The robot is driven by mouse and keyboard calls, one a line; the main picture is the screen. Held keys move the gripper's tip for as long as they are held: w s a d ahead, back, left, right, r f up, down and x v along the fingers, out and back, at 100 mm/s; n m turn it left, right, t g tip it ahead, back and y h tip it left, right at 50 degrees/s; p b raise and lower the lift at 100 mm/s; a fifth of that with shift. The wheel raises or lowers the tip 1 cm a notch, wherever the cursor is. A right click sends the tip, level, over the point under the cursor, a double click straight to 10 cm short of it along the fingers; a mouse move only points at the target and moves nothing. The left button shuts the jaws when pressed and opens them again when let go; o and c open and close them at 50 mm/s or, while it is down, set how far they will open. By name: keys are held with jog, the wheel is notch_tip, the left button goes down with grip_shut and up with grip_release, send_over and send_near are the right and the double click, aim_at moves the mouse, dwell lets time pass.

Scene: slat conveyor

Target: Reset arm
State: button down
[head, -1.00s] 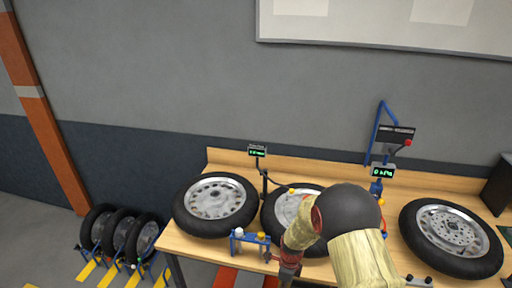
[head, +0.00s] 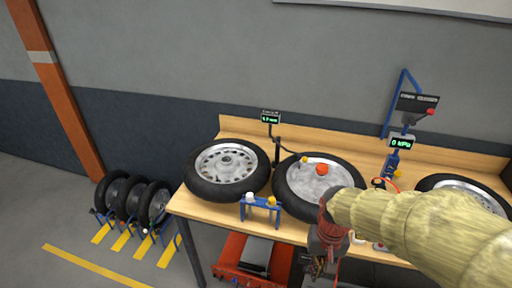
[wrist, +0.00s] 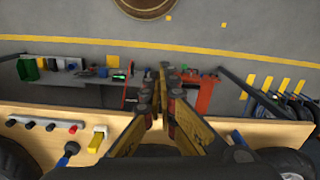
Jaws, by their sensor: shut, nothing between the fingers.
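My gripper (head: 318,268) is low in front of the workbench's front edge in the head view, partly hidden by its own wrist. In the wrist view my gripper (wrist: 161,88) has its two fingers drawn together, with nothing between them. My arm, in a pale yellowish cover, reaches in from the right of the head view. It hides part of the bench front and the right side of the bench.
The wooden bench (head: 196,206) bears a left wheel (head: 226,160), a middle wheel (head: 318,180) and a partly hidden right wheel (head: 465,185). A blue stand (head: 260,207) is at the front edge. A red cart (head: 240,270) stands below. Several wheels stand on the floor at left.

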jog(key=s+d+r+n+t+b, duration=0.1)
jog(key=s+d+r+t+b, duration=0.1)
jog(key=s+r+t+b, duration=0.4)
notch_tip(320, 180, up, 3)
jog(key=shift+s+f+n+b, duration=0.1)
jog(key=shift+s+n+b, duration=0.2)
jog(key=shift+s+b, duration=0.65)
jog(key=c, duration=2.6)
grip_release()
jog(key=shift+s, duration=0.1)
